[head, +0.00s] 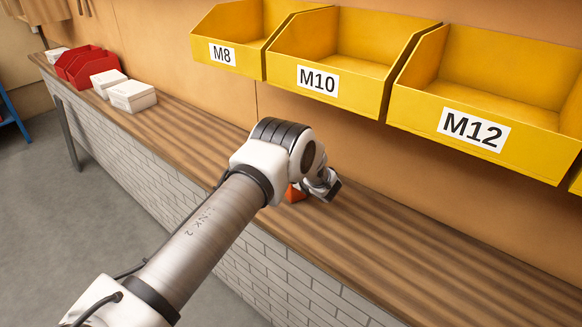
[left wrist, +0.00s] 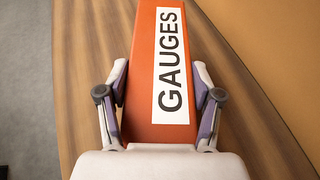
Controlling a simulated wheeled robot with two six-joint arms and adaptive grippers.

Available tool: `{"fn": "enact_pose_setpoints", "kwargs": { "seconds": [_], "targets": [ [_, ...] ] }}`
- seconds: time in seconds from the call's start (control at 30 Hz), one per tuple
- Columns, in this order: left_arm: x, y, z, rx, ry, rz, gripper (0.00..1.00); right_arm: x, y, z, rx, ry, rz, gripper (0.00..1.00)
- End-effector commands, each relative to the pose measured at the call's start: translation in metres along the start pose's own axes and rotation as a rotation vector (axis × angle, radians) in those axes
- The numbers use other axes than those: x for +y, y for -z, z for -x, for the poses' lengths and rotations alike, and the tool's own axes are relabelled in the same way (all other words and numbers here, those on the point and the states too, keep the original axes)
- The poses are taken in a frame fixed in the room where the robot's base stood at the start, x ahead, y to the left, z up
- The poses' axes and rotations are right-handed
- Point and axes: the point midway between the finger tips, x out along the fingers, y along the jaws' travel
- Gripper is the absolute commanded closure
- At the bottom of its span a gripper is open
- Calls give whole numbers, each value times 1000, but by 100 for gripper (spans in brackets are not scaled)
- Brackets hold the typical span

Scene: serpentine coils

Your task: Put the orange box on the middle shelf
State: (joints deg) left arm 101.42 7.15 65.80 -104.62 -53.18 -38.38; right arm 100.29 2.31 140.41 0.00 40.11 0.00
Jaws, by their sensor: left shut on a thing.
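The orange box (left wrist: 140,65) fills the middle of the left wrist view and bears a white label reading GAUGES. My left gripper (left wrist: 160,90) has one finger on each side of the box and is shut on it. In the head view only a small part of the orange box (head: 295,193) shows beside my left gripper (head: 322,190), low over the wooden counter; my arm hides the rest. I cannot tell whether the box touches the counter. The middle shelf cannot be made out in these views. My right gripper is not in view.
The wooden counter (head: 400,235) runs along the wall and is clear to the right. Yellow bins marked M8 (head: 222,54), M10 (head: 318,79) and M12 (head: 472,129) hang above it. White boxes (head: 132,95) and a red bin (head: 82,66) stand at the far left.

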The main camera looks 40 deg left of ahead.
Motion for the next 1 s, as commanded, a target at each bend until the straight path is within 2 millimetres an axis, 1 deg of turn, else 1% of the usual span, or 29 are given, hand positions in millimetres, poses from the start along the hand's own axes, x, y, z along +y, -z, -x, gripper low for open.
{"fn": "enact_pose_setpoints", "kwargs": {
  "seconds": [0.03,0.2,0.23,0.27,0.3,0.57,0.67,0.77,0.87,1.0],
  "targets": [
    [-1,-1,0,-3,1,2,98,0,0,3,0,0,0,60],
    [-1,1,-1,-3,1,3,98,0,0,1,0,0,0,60],
    [0,3,-1,-1,1,2,24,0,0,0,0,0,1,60],
    [0,3,-1,-1,1,2,14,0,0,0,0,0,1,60],
    [0,3,-1,-1,1,2,10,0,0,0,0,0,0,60],
    [0,3,-1,-1,1,2,10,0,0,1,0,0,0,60],
    [-1,3,3,0,1,2,10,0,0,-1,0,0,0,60],
    [-2,4,16,-1,3,1,10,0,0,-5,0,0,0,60],
    [-2,5,38,-1,5,0,10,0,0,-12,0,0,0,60],
    [-2,5,76,-2,5,0,10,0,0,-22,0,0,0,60]
  ]
}}
